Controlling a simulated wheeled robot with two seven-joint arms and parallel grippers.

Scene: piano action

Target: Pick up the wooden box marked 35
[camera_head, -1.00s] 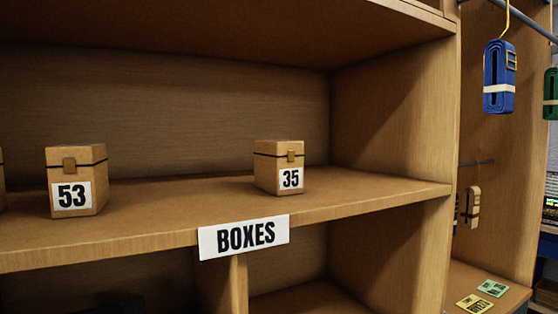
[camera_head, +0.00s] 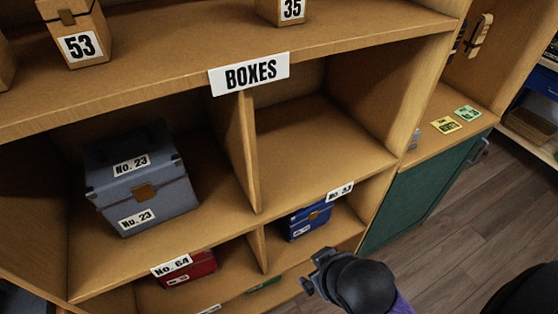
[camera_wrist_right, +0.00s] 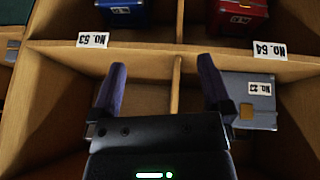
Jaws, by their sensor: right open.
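The wooden box marked 35 (camera_head: 283,10) stands on the upper shelf (camera_head: 180,62) at the top of the head view, its upper part cut off by the frame edge. My right gripper (camera_head: 318,275) is low in the head view, in front of the lower compartments and well below the box. In the right wrist view the right gripper (camera_wrist_right: 165,88) is open and empty, its two dark fingers spread apart. The box marked 35 does not show in the wrist view. My left gripper is not in view.
A box marked 53 (camera_head: 75,35) stands left on the same shelf, above a BOXES sign (camera_head: 249,74). Below are a grey case No. 23 (camera_head: 145,185), a blue case (camera_head: 309,220) and a red case (camera_head: 188,269) in compartments. A green cabinet door (camera_head: 420,195) is at right.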

